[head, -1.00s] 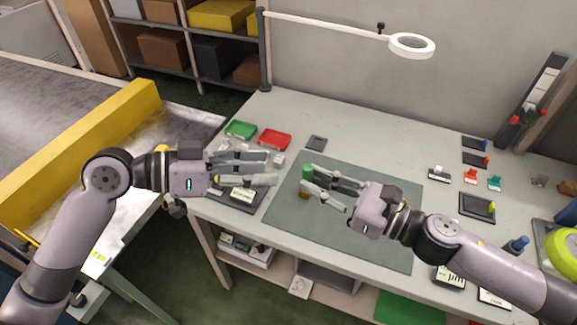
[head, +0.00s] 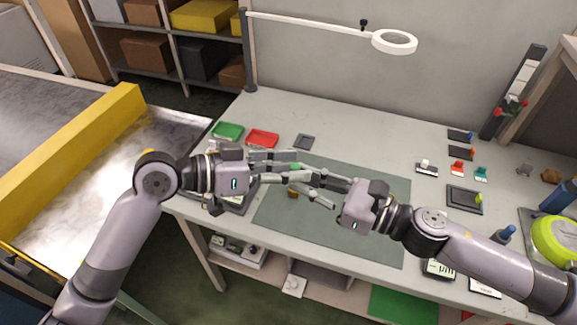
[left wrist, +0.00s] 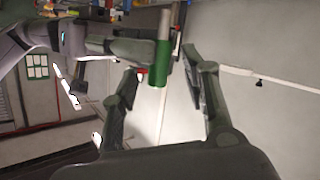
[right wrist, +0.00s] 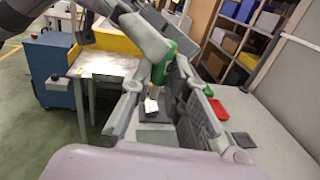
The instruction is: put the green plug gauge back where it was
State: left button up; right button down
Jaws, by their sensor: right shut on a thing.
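The green plug gauge (head: 297,167) is held up over the mat in my right gripper (head: 312,187), mostly hidden by fingers in the head view. In the right wrist view the green gauge (right wrist: 160,66) stands between the right fingers. In the left wrist view it is a green cylinder (left wrist: 161,62) in front of the left fingers. My left gripper (head: 304,166) is open, its fingers apart and pointing at the gauge from the left, overlapping the right fingers in the head view. I cannot tell whether they touch the gauge.
A dark tray (head: 236,207) lies under my left gripper. Green (head: 228,131) and red (head: 262,138) bins and a small grey pad (head: 303,142) stand behind. A small brown piece (head: 292,192) shows over the green mat (head: 340,235). A magnifier lamp (head: 394,41) overhangs the back.

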pick_arm(q)
grip_shut()
pick_arm(e)
jog(key=c, duration=1.5)
grip_release()
pick_arm(q)
jog(key=shift+s+d, duration=0.1)
pick_arm(e)
jog(key=shift+o, duration=0.2)
